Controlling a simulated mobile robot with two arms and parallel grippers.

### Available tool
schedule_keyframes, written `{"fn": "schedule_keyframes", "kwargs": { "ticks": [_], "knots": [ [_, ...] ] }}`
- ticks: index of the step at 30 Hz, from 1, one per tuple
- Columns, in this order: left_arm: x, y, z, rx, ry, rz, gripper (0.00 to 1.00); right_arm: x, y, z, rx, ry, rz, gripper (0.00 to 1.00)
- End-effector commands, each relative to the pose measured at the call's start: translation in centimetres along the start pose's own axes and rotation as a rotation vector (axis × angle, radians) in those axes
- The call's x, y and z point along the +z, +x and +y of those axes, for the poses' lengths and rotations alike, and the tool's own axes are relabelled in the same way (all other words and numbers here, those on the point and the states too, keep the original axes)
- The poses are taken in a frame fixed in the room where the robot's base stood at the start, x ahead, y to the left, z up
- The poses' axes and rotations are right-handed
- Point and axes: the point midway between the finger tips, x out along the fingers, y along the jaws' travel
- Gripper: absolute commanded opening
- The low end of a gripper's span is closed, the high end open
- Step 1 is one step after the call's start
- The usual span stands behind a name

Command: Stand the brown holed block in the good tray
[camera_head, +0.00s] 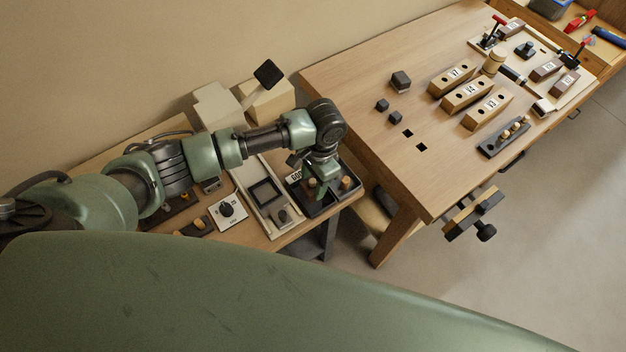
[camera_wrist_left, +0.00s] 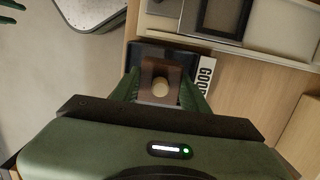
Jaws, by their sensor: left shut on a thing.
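My left gripper (camera_head: 322,186) is down at the black good tray (camera_head: 318,211), at the front right corner of the side bench. In the left wrist view, its green fingers (camera_wrist_left: 160,92) are shut on the brown holed block (camera_wrist_left: 152,66). A pale round shape shows at the block's hole. The dark tray (camera_wrist_left: 143,49) lies around and below the block. I cannot tell whether the block touches the tray floor. The white GOOD label (camera_wrist_left: 205,75) is beside the tray. Green finger-like shapes at the top left corner of the wrist view may be my right gripper, cut off by the edge.
A grey-white fixture (camera_head: 262,195) and a white dial plate (camera_head: 228,209) stand left of the tray. The larger wooden bench (camera_head: 390,150) is to the right, with a gap between. It carries numbered wooden blocks (camera_head: 466,95), dark cubes (camera_head: 400,81) and a dark peg rack (camera_head: 503,138).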

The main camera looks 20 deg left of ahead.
Motion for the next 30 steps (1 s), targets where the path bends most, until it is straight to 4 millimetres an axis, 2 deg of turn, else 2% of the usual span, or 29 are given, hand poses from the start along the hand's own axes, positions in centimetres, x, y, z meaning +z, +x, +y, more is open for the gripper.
{"fn": "schedule_keyframes", "kwargs": {
  "ticks": [30],
  "knots": [
    [-0.15,0.86,-0.03,-0.001,0.001,0.001,0.04,0.0,-0.17,0.15,0.002,-0.001,0.0,0.48]
  ]
}}
